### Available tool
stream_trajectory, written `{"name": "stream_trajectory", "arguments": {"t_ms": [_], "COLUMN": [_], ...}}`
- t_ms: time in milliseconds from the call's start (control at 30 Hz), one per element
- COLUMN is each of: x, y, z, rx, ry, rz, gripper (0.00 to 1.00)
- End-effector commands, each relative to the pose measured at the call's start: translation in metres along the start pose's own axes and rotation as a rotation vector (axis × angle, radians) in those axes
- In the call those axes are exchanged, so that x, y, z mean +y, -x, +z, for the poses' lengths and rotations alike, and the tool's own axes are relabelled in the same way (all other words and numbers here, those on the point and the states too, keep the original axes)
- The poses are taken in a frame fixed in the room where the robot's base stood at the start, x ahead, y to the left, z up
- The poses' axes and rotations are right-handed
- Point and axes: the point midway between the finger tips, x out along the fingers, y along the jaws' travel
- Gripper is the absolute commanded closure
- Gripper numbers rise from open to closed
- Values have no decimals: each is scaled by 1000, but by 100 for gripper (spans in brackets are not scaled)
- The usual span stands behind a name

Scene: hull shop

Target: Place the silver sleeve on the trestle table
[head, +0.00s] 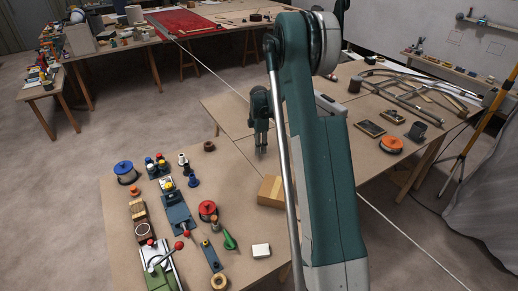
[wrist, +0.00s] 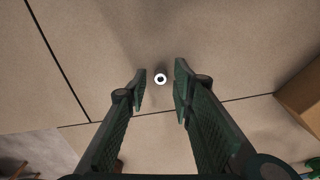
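The silver sleeve (wrist: 161,79) shows in the wrist view as a small bright ring with a dark hole, seen end-on. It appears just past my fingertips, in the gap between them, with tabletop behind it. I cannot tell whether it touches the table. My gripper (wrist: 159,88) is open, with a clear gap on both sides of the sleeve. In the head view my gripper (head: 261,150) points down over the trestle table (head: 228,106), which also fills most of the wrist view (wrist: 90,30). I cannot make out the sleeve in the head view.
A wooden block (head: 270,191) stands close in front of my gripper. Several tools, jars and spools crowd the front left, including a red spool (head: 207,209) and a blue spool (head: 125,172). An orange spool (head: 390,145) sits at the right. Bare tabletop lies left of my gripper.

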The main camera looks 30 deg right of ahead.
Motion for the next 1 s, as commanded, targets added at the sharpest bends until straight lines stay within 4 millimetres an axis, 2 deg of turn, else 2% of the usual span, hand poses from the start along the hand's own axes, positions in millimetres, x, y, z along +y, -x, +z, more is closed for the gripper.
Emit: {"name": "stream_trajectory", "arguments": {"t_ms": [633,800,1000], "x": [0,0,0], "y": [94,109,115], "z": [0,0,0], "rx": [0,0,0], "ry": [0,0,0], "rz": [0,0,0], "gripper": [75,75,75]}}
